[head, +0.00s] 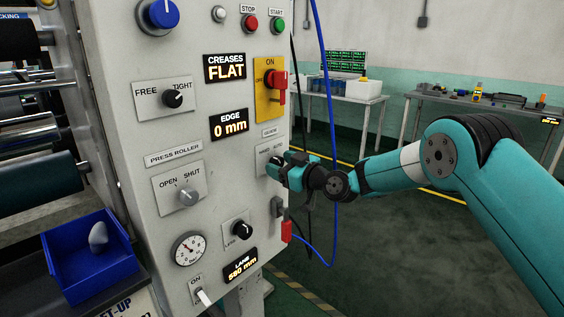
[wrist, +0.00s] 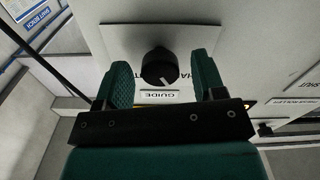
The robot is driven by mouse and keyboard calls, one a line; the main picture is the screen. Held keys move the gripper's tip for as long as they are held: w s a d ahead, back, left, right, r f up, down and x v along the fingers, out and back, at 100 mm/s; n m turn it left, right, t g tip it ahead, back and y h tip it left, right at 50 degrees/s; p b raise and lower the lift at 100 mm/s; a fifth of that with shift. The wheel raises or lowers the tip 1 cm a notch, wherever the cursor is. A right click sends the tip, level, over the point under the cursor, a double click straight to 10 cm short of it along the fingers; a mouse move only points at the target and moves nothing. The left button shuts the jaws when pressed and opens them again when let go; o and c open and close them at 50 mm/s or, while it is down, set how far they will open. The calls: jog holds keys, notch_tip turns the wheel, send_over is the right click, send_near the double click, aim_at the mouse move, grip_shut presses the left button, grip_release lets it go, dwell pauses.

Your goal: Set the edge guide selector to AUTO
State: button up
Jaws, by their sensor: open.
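The edge guide selector is a black round knob (wrist: 159,68) on a pale plate (wrist: 120,38), seen in the wrist view. Its white mark is on the lower edge, leaning to the right, where part of HAND shows upside down. My gripper (head: 276,171) is at this plate in the head view and hides the knob there; HAND and AUTO are lettered above it. In the wrist view my open fingers stand on both sides of the knob, with a visible gap on each side. The AUTO lettering is hidden there.
The EDGE display (head: 229,125) reads 0 mm. A yellow plate with a red switch (head: 279,84) is above my gripper, and a grey lever (head: 277,207) is below. A blue cable (head: 331,120) hangs close by my wrist.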

jog(key=shift+w+a, duration=0.1)
jog(key=c, duration=0.9)
